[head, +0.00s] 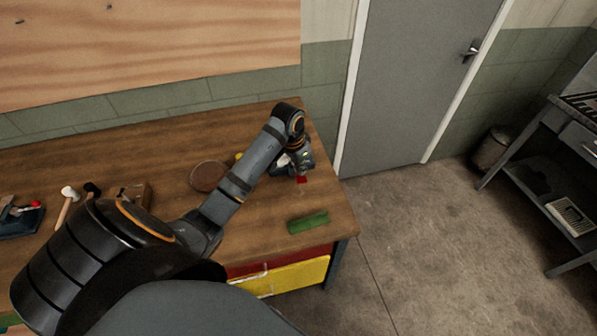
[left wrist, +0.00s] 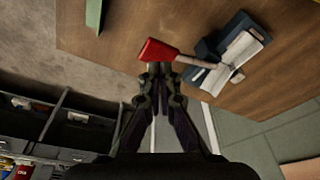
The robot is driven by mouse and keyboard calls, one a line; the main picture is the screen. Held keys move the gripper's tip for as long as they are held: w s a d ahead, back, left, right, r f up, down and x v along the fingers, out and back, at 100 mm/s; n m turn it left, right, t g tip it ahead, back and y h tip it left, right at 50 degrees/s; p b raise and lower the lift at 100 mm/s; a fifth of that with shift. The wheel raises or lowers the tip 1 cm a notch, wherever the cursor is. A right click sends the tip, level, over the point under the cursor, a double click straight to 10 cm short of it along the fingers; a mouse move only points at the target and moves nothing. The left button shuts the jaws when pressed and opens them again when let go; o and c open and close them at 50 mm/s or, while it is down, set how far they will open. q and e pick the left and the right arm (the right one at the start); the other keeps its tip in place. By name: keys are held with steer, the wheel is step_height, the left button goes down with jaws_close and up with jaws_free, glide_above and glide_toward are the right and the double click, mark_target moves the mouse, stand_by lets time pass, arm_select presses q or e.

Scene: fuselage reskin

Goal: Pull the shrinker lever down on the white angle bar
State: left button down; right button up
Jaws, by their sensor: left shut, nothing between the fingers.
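The shrinker (left wrist: 208,50) is a dark blue tool at the right end of the wooden bench, with a lever (left wrist: 195,62) that ends in a red grip (left wrist: 158,50). The white angle bar (left wrist: 240,52) lies at the shrinker's jaws in the left wrist view. In the head view my left arm mostly hides them; a bit of the red grip (head: 302,180) shows. My left gripper (left wrist: 158,70) is shut and empty, its fingertips right at the red grip; I cannot tell whether they touch. It also shows in the head view (head: 300,168). My right gripper is not in view.
A green block (head: 308,222) lies near the bench's front right corner. A round brown pad (head: 208,176), a white-headed mallet (head: 67,200) and another blue tool with a red knob (head: 22,216) sit further left. Open floor (head: 420,240) lies right of the bench.

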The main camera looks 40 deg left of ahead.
mark_target(299, 178)
arm_select(q)
steer(key=shift+f, duration=0.1)
steer(key=shift+f+b, duration=0.45)
steer(key=shift+f, duration=0.8)
steer(key=shift+s+f+b, duration=0.1)
steer(key=shift+f+b, duration=0.7)
steer(key=shift+f, duration=1.45)
steer(key=shift+r, duration=0.15)
step_height(299, 178, up, 5)
steer(key=p, duration=0.6)
steer(key=shift+r, duration=0.1)
step_height(299, 178, up, 3)
steer(key=p, duration=0.4)
steer(key=shift+r, duration=0.2)
steer(key=shift+r+p, duration=0.45)
steer(key=shift+r, duration=0.7)
